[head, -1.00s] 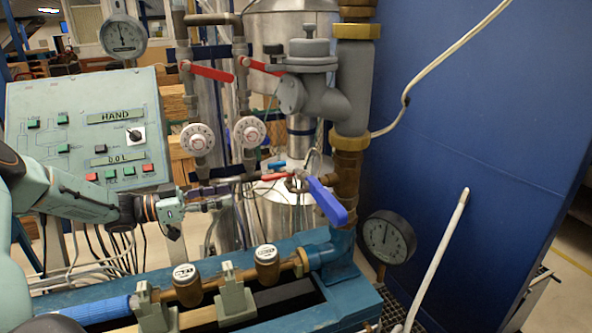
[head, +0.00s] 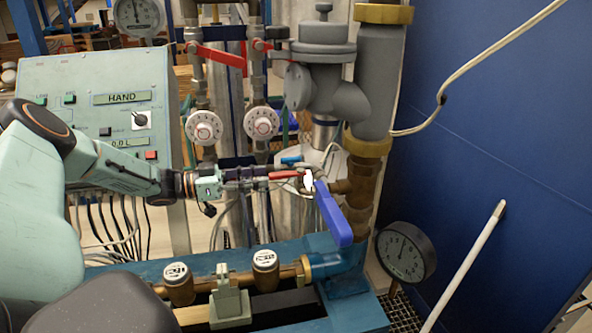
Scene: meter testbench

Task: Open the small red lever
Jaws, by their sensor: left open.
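The small red lever (head: 284,175) lies roughly level on a small valve, just left of the blue lever (head: 333,214). A small blue handle (head: 291,160) sits just above it. My left gripper (head: 262,177) reaches in from the left and points right, its fingertips at or very near the left end of the small red lever. The gripper is open. I cannot tell whether the lever lies between its fingers. My right gripper does not show.
Two larger red levers (head: 220,56) are higher up, above two white dials (head: 203,128). The green control panel (head: 95,100) stands behind my left arm. A blue bench with brass meters (head: 265,262) is below. A pressure gauge (head: 405,252) stands at right, before a blue wall (head: 480,130).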

